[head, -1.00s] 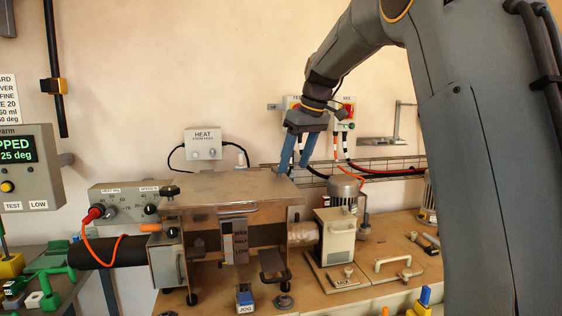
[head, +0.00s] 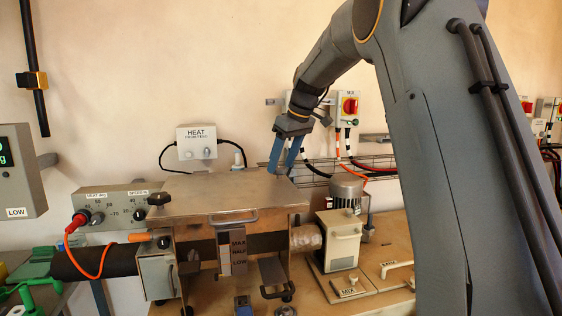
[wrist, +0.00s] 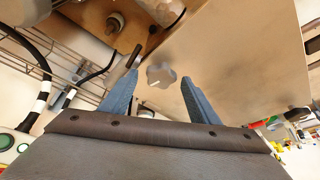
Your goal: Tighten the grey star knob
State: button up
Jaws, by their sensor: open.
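The grey star knob (wrist: 162,75) is a small pale lobed knob at the corner of a flat metal plate in the wrist view. My gripper (wrist: 159,83) is open, with one blue finger on each side of the knob in that picture. I cannot tell whether either finger touches it. In the head view my gripper (head: 283,163) points down at the back right corner of the machine's metal lid (head: 225,187). I cannot make out the grey knob there.
A black knob (head: 160,198) sits at the lid's left end. The HEAT box (head: 196,142) stands behind the lid. A wire cable tray (head: 315,172) with cables runs behind my gripper. A cream MIX unit (head: 340,238) and a motor (head: 346,190) stand to the right.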

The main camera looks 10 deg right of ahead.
jog(key=shift+w+a+f, duration=0.15)
jog(key=shift+f, duration=0.35)
jog(key=shift+c, duration=0.5)
jog(key=c, duration=1)
jog(key=shift+o, duration=0.2)
